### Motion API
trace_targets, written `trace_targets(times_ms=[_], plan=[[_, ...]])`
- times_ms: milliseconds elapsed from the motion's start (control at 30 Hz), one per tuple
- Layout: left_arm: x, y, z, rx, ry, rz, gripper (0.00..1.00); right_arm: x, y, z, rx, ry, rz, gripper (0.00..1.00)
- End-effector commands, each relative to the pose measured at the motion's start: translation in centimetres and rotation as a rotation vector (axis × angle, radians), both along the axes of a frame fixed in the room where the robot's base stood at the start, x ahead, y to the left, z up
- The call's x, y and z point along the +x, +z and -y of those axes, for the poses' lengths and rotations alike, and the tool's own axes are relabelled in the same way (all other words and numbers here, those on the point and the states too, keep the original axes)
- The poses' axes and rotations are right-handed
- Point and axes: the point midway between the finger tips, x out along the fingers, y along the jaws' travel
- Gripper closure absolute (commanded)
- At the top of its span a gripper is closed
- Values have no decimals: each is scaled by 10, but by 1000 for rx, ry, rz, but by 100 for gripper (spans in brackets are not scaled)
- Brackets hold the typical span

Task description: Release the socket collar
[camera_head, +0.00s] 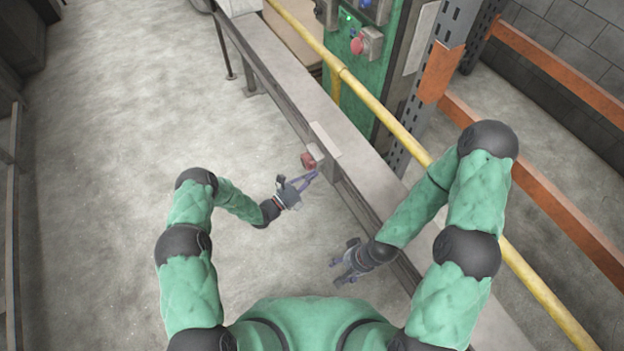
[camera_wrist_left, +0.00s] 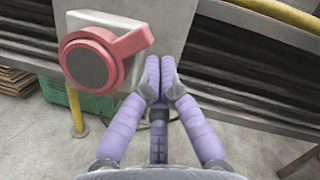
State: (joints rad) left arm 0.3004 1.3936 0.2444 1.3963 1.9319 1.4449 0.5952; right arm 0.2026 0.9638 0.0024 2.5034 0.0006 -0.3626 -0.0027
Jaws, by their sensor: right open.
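The socket collar (camera_wrist_left: 127,44) is a red ring with a lever arm pointing right, around a dark round face, on a light grey plate (camera_wrist_left: 180,22). It also shows small and red in the head view (camera_head: 308,160), on the side of the bench rail. My left gripper (camera_wrist_left: 160,68) has its purple fingers together with nothing seen between them. Its fingertips are just below and right of the lever's end; I cannot tell whether they touch it. In the head view my left gripper (camera_head: 309,180) is close by the collar. My right gripper (camera_head: 339,272) is open and empty, lower down.
A long grey bench rail (camera_head: 290,95) runs diagonally beside both grippers. A yellow pipe rail (camera_head: 385,110) and a green machine cabinet (camera_head: 360,85) with a red button stand behind it. The concrete floor (camera_head: 110,150) at left is clear.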

Motion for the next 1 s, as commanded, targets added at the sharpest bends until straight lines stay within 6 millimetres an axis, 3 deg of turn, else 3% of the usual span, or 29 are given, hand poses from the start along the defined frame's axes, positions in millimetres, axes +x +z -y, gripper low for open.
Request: trace_targets(times_ms=[1000], plan=[[2,10,-1,-67,1,-114,100,0,9,0,0,0,0,38]])
